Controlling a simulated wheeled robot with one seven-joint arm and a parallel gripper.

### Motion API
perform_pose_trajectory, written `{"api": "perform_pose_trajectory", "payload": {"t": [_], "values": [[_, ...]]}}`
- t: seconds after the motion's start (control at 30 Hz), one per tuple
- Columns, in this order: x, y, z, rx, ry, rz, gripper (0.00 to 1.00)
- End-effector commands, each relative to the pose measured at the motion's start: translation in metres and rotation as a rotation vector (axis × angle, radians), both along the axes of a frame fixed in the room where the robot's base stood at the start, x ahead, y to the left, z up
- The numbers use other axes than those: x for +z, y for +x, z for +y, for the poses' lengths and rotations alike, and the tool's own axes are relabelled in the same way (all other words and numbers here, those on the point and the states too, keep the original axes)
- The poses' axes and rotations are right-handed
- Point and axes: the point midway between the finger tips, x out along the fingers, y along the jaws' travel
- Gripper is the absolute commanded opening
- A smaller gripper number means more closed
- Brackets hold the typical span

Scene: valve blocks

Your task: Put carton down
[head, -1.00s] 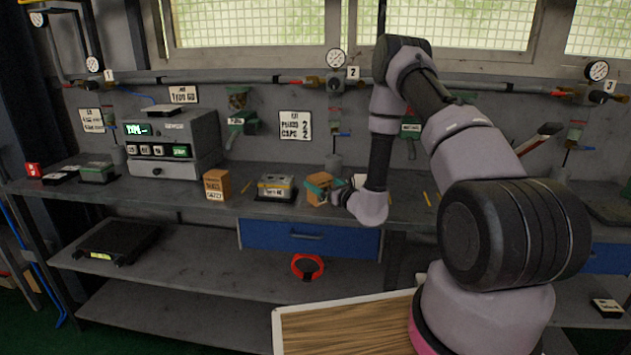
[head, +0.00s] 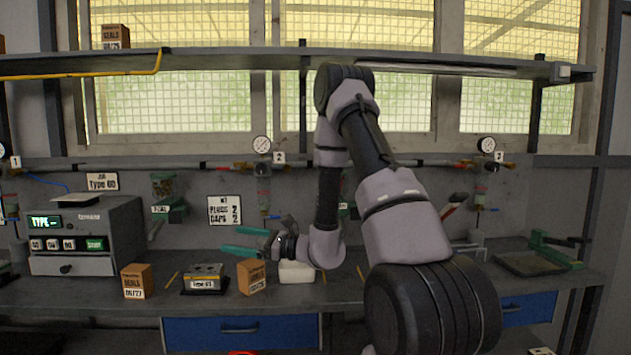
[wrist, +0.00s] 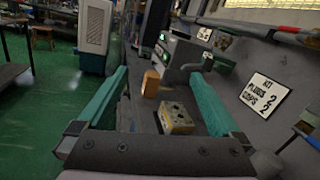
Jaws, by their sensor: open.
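A brown carton labelled "SEALS" (head: 251,276) stands upright on the workbench (head: 330,298), between the valve block and a white box. My gripper (head: 230,240) is above this carton and apart from it, with its teal fingers pointing left. The fingers are spread and empty. In the wrist view my gripper (wrist: 158,76) also shows open, with nothing between the fingers close by. The carton below my gripper is not clearly visible in that view. A second similar carton (head: 137,280) stands further left on the bench; it also shows in the wrist view (wrist: 150,84).
A valve block on a dark base (head: 203,278) lies between the two cartons. A white box (head: 297,272) stands right of the near carton. A grey test machine (head: 95,235) stands at left. An upper shelf (head: 390,62) spans the wall, with another carton (head: 115,37) on it.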

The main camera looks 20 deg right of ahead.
Motion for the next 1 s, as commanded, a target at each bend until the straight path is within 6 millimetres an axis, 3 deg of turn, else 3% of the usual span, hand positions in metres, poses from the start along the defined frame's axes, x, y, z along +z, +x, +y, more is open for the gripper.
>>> {"api": "perform_pose_trajectory", "payload": {"t": [0.03,0.1,0.23,0.37,0.5,0.63,0.8,1.0], "values": [[0.027,-0.015,0.012,0.088,-0.044,-0.049,1.0],[0.053,-0.041,0.026,0.213,-0.118,-0.101,1.0],[0.088,-0.094,0.039,0.417,-0.292,-0.198,1.0],[0.108,-0.143,0.037,0.577,-0.505,-0.295,1.0],[0.121,-0.186,0.02,0.696,-0.773,-0.405,1.0],[0.13,-0.215,-0.007,0.751,-1.044,-0.509,1.0],[0.15,-0.236,-0.053,0.731,-1.415,-0.652,1.0],[0.183,-0.248,-0.098,0.626,-1.76,-0.787,1.0]]}}
